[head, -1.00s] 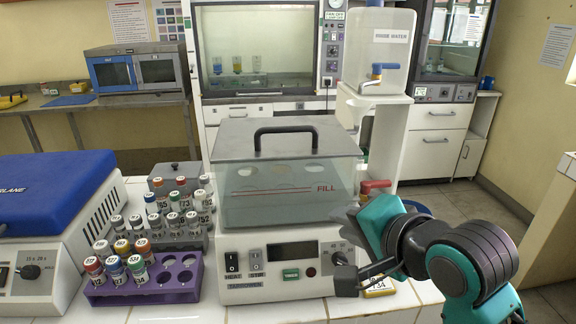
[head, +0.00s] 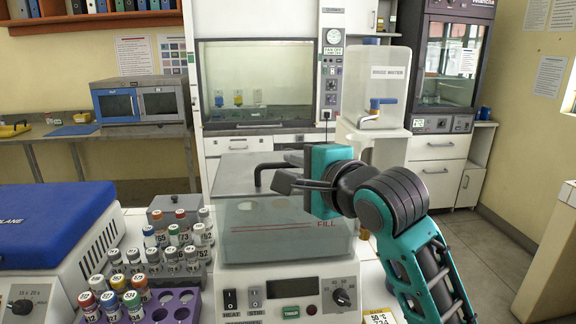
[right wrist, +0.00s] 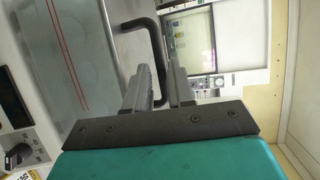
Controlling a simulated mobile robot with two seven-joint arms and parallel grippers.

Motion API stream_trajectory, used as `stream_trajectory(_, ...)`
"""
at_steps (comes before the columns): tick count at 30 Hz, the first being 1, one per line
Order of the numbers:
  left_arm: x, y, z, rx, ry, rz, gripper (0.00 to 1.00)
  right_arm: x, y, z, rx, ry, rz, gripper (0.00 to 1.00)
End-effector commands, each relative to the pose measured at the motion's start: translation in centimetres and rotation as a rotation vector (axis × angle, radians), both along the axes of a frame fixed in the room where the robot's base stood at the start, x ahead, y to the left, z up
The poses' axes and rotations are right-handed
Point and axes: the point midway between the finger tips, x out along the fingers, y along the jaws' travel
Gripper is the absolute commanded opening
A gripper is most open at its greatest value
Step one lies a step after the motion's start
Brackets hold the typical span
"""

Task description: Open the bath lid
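My right gripper (head: 283,178) is at the handle. Its fingers (right wrist: 160,82) are apart, with the handle's lower part showing between them; whether they touch it I cannot tell. My left gripper is not in view.
A grey rack (head: 168,268) of capped tubes and a purple rack (head: 175,312) stand left of the bath. A blue-lidded device (head: 50,220) is farther left. A rinse water tank (head: 388,75) stands behind, to the right. The space above the lid is free.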

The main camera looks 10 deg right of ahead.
Motion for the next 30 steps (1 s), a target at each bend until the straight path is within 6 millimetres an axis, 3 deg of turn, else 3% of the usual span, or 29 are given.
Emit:
stream_trajectory(7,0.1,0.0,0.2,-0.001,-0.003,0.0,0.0,2.5,1.1,-0.4,0.0,-0.001,0.001,0.23)
stream_trajectory(18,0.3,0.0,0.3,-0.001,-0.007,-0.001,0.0,2.9,1.3,-0.6,0.0,-0.001,0.0,0.23)
stream_trajectory(26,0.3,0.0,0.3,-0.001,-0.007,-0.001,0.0,2.9,1.3,-0.6,0.0,-0.001,0.0,0.0)
stream_trajectory(30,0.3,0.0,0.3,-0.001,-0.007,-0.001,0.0,2.9,1.3,-0.6,0.0,0.0,0.0,0.0)
